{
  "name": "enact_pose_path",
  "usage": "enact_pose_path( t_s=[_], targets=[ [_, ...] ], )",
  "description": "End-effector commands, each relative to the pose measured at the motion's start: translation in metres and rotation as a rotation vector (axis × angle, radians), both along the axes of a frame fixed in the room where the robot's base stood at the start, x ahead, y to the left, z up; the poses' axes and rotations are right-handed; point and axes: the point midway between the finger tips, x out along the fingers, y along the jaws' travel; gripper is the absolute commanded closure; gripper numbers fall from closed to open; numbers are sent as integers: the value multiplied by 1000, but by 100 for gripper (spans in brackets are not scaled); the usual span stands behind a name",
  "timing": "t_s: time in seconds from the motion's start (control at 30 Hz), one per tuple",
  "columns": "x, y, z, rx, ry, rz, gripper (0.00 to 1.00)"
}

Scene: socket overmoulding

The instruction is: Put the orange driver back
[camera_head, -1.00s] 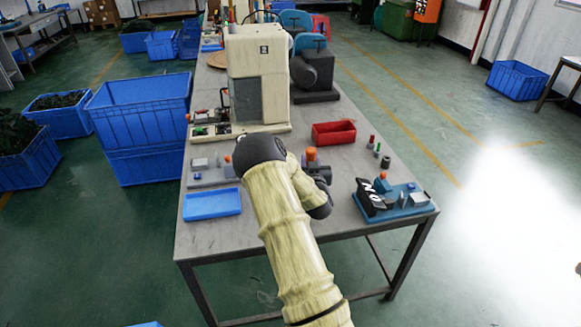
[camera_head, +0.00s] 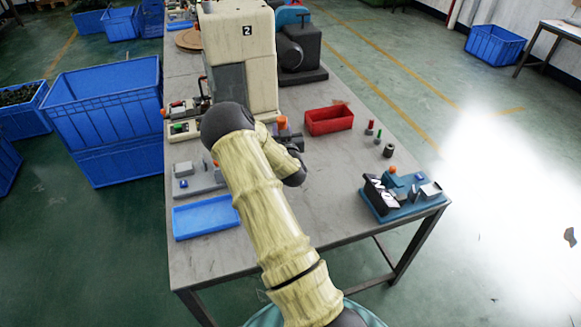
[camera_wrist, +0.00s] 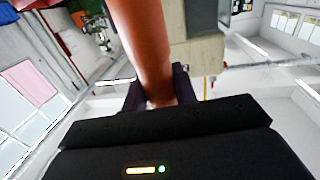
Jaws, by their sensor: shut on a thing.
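The orange driver (camera_wrist: 150,50) fills the upper middle of the wrist view. My gripper (camera_wrist: 158,95) is shut on it, with a dark finger on either side. In the head view, the driver's orange end (camera_head: 282,122) shows just beyond my wrist, above the table and in front of the press. My arm hides most of the gripper and the rest of the driver there. A small red upright piece (camera_head: 370,128), a green one (camera_head: 379,136) and a short dark cylinder (camera_head: 389,151) stand on the table to the right.
A red bin (camera_head: 330,121) stands behind my gripper's right side. A blue tray (camera_head: 205,216) lies at left, and a blue fixture (camera_head: 405,200) sits at the right front corner. The cream press (camera_head: 240,60) stands behind. The table (camera_head: 325,185) is bare between gripper and fixture.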

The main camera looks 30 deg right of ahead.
Motion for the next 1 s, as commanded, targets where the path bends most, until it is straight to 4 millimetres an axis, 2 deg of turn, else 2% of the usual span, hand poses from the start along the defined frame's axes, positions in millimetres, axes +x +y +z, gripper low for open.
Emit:
enact_pose_path(
  t_s=[0.57,0.9,1.0],
  targets=[
    [0,-1,-3,-2,-1,-1,100],
    [0,-1,-50,-1,0,0,100],
    [0,-1,-56,-1,-3,-1,100]
  ],
)
